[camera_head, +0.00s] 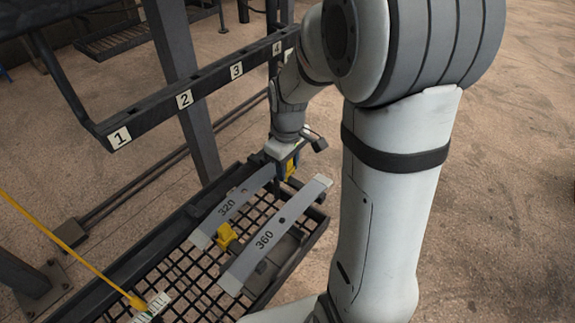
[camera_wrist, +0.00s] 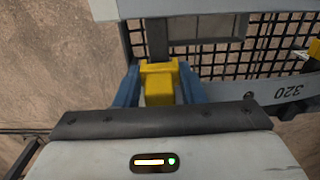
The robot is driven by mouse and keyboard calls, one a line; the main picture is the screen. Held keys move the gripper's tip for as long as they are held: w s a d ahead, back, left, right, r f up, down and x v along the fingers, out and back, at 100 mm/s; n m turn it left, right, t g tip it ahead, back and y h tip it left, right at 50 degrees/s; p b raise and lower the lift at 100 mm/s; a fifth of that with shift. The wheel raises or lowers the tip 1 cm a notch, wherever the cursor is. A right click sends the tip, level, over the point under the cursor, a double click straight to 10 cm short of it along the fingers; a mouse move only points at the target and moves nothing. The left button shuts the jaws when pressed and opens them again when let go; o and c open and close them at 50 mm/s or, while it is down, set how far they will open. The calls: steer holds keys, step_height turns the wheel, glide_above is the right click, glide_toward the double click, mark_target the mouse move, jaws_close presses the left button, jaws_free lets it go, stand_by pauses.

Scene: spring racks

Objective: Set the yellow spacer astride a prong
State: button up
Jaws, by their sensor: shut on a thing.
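My gripper (camera_head: 284,172) is above the far end of the mesh tray in the head view, partly behind my arm. In the wrist view its two blue fingers are shut on a yellow spacer (camera_wrist: 159,82). A little of this spacer also shows at the fingers in the head view (camera_head: 291,167). A second yellow piece (camera_head: 226,237) sits on the tray between the two grey bars. The black rack rail (camera_head: 210,88) bears number tags 1, 2, 3 and 4. I cannot tell any single prong clearly; the rack's right end is hidden by my arm.
The mesh tray (camera_head: 180,268) holds grey bars marked 320 (camera_head: 226,206) and 360 (camera_head: 264,240). A dark upright post (camera_head: 184,90) stands behind the rail. A yellow rod (camera_head: 70,250) slants down at the left. Open floor lies at the right.

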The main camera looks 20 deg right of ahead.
steer(key=shift+f+b, duration=0.55)
steer(key=shift+f, duration=0.25)
stand_by(0.4)
steer(key=o, duration=0.9)
steer(key=shift+c, duration=0.2)
steer(key=shift+r, duration=0.1)
step_height(320, 180, up, 4)
steer(key=p, duration=0.3)
steer(key=shift+r+p, duration=0.15)
steer(key=shift+p, duration=0.15)
steer(key=s+d, duration=0.2)
steer(key=s+d+r, duration=0.1)
steer(key=s+d, duration=0.1)
steer(key=s, duration=0.1)
steer(key=s+d, duration=0.1)
steer(key=s, duration=0.2)
steer(key=shift+d+r+p, duration=0.15)
steer(key=shift+d+p, duration=0.15)
steer(key=shift+d, duration=0.1)
steer(key=s+a+r+m+t, duration=0.3)
steer(key=s+a+r+m, duration=0.3)
steer(key=r, duration=0.3)
steer(key=shift+s+a+r+m, duration=0.15)
steer(key=shift+a+r+m, duration=0.05)
steer(key=shift+r+m, duration=0.25)
